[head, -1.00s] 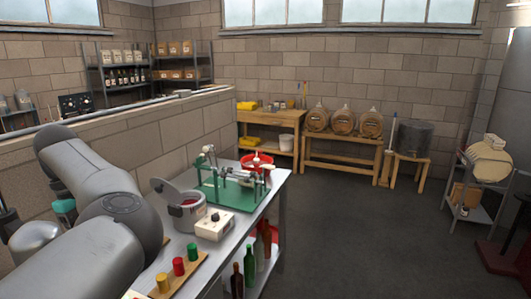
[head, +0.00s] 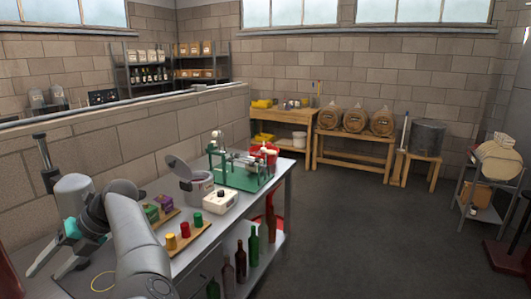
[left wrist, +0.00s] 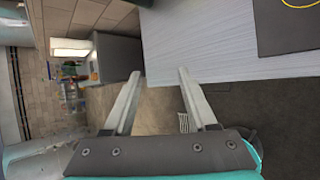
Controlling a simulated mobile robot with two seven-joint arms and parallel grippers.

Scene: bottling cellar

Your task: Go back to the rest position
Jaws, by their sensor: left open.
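My left gripper (head: 48,272) is at the lower left of the head view, over the near left end of the metal worktable (head: 205,240). Its two grey fingers are spread and empty. In the left wrist view, the open fingers (left wrist: 158,73) have nothing between them, and a pale table surface (left wrist: 215,45) lies beyond them at the upper right. My left arm crosses the lower left of the head view and hides part of the table. My right gripper is in neither view.
The worktable holds red, yellow and green pieces on a wooden strip (head: 176,252), a white box (head: 220,203), a grey pot (head: 196,188) and a green-based device (head: 238,177). Bottles (head: 253,246) stand below. A block wall (head: 120,145) borders the left. Floor (head: 380,235) at right is clear.

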